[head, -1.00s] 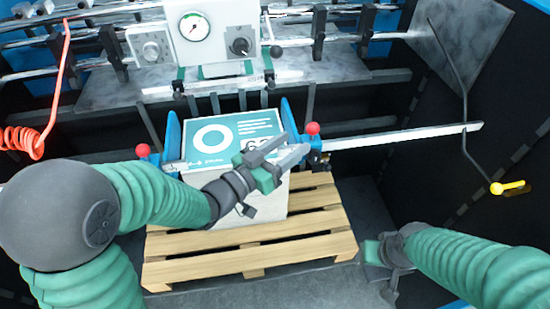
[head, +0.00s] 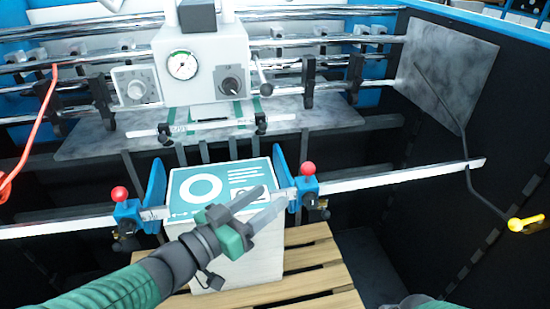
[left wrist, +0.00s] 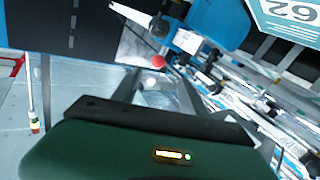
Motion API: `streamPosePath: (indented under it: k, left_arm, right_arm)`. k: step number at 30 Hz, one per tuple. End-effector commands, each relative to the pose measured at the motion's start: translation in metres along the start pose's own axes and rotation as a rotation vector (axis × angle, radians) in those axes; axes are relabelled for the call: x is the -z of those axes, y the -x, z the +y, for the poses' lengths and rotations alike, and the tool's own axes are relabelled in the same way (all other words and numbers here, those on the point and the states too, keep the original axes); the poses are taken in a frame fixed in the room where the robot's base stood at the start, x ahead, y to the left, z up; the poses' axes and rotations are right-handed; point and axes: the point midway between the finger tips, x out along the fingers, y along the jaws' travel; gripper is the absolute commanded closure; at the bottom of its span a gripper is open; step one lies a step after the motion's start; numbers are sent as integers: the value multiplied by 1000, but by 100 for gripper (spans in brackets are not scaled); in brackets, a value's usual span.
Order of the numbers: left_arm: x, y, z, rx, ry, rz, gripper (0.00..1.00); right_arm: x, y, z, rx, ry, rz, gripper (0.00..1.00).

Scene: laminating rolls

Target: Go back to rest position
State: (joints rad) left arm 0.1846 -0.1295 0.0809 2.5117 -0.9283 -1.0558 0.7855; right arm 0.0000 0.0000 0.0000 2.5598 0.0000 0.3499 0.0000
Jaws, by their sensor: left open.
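My left gripper (head: 258,211) is open in the head view, in front of and over the near right part of a stack of printed sheets (head: 197,188). Nothing shows between its fingers. The stack has a teal and white top sheet and stands on a wooden pallet (head: 315,270). In the left wrist view, the printed top (left wrist: 285,18) is at the upper right corner, and two finger shapes (left wrist: 158,95) reach away from the green gripper body. Only a small piece of my right arm shows at the bottom right edge of the head view; its gripper is out of the frame.
A machine with a dial gauge (head: 182,64) and chrome rods stands behind the stack. A metal bar (head: 395,176) with blue clamps and red knobs (head: 308,168) crosses near the stack. A bent rod with a yellow handle (head: 526,223) is at right. Dark floor lies right of the pallet.

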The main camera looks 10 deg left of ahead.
Motion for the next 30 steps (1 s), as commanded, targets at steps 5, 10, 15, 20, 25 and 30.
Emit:
streamPosePath:
  k: [5, 10, 15, 20, 25, 30]
  left_arm:
    - [-18, 0, -30, 126, -10, -57, 48]
    - [-108, 42, -114, 520, 6, -397, 48]
    - [-217, 129, -115, 708, 143, -901, 48]
    - [-260, 174, -78, 688, 261, -1170, 48]
    - [-266, 182, -69, 676, 286, -1218, 48]
    - [-266, 182, -70, 677, 285, -1215, 48]
  right_arm:
    - [0, 0, 0, 0, 0, 0, 50]
    - [0, 2, 0, 0, 0, 0, 50]
    - [0, 3, 0, 0, 0, 0, 50]
    - [1, 3, 0, 0, 0, 0, 50]
    - [1, 3, 0, 0, 0, 0, 50]
    - [1, 3, 0, 0, 0, 0, 50]
